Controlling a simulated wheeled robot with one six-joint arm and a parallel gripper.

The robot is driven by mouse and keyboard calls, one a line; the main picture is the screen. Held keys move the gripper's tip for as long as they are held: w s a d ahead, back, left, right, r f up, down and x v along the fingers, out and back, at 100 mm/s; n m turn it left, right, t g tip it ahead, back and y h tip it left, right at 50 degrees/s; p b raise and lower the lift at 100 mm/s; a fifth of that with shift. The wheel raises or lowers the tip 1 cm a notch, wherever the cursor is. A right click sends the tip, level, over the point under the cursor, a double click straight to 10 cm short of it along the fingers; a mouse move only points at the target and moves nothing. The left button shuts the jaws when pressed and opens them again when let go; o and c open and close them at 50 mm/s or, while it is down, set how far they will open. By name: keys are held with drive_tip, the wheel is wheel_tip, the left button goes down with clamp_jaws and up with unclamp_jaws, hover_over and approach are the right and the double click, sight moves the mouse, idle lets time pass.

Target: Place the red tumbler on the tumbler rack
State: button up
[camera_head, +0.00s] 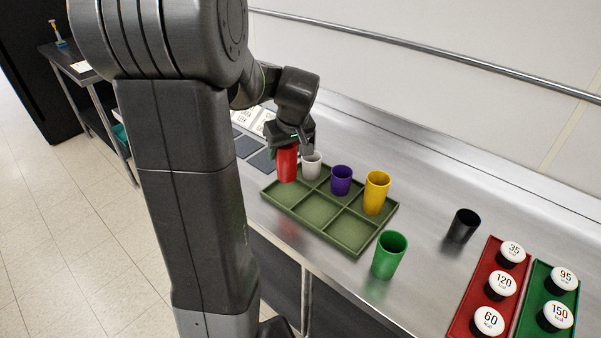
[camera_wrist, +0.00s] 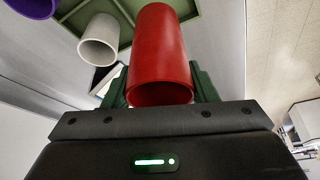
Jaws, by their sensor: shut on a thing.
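The red tumbler (camera_head: 287,163) is upright in my gripper (camera_head: 291,146), at the left end of the tumbler rack (camera_head: 357,252). In the wrist view the red tumbler (camera_wrist: 160,55) sits between the dark green fingers (camera_wrist: 160,92), which are shut on it. The rack is a green tray with two rows of compartments. A white tumbler (camera_head: 312,166), a purple tumbler (camera_head: 341,180) and a yellow tumbler (camera_head: 377,192) stand in its back row. The front-row compartments look empty. I cannot tell whether the red tumbler's base touches anything.
A green tumbler (camera_head: 389,255) stands on the steel counter (camera_head: 425,195) just off the rack's front right corner. A black tumbler (camera_head: 463,226) stands farther right. Red (camera_head: 466,323) and green (camera_head: 530,323) trays with numbered white-topped items lie at the far right. A wall rises behind.

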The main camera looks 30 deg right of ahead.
sight(286, 166)
drive_tip(key=shift+f, duration=3.1)
drive_tip(key=shift+f, duration=0.15)
drive_tip(key=o, duration=1)
drive_tip(key=shift+r, duration=0.3)
drive_tip(key=v, duration=1.1)
drive_tip(key=shift+s+r, duration=0.15)
drive_tip(key=shift+r, duration=0.2)
